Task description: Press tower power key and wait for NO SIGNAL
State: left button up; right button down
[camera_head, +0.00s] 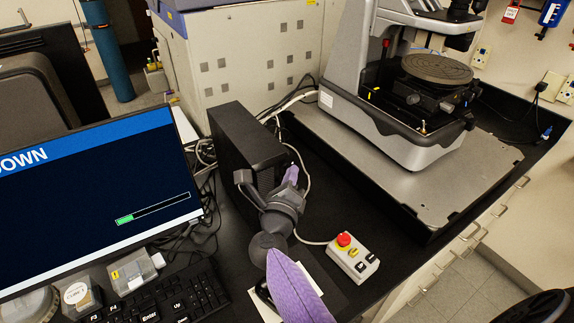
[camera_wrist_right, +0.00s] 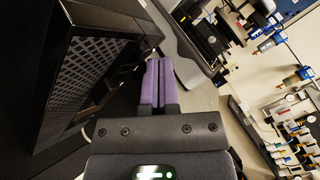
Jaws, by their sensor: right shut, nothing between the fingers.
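The black tower (camera_head: 238,135) stands upright on the bench beside the monitor; its mesh front (camera_wrist_right: 88,72) fills the left of the right wrist view. I cannot make out its power key. The monitor screen (camera_head: 90,220) shows a blue banner with letters ending in "OWN" and a progress bar (camera_head: 153,208), green only at its left end. My right gripper (camera_head: 292,172) is at the tower's front edge, its purple fingers shut and empty. In the right wrist view the fingers (camera_wrist_right: 155,82) are together beside the tower; whether they touch it I cannot tell. My left gripper is not in view.
A control box with a red stop button (camera_head: 344,240) sits right of my right arm. The stylus profiler (camera_head: 400,110) stands on a grey plate (camera_head: 470,175). A keyboard (camera_head: 165,298) and small boxes lie before the monitor. Cables run behind the tower.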

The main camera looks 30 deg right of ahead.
jog(key=shift+s, duration=0.5)
jog(key=s, duration=0.1)
jog(key=s+p, duration=0.1)
jog(key=s, duration=0.1)
jog(key=s+p, duration=0.1)
jog(key=s, duration=0.1)
jog(key=shift+d, duration=0.25)
dwell(0.5)
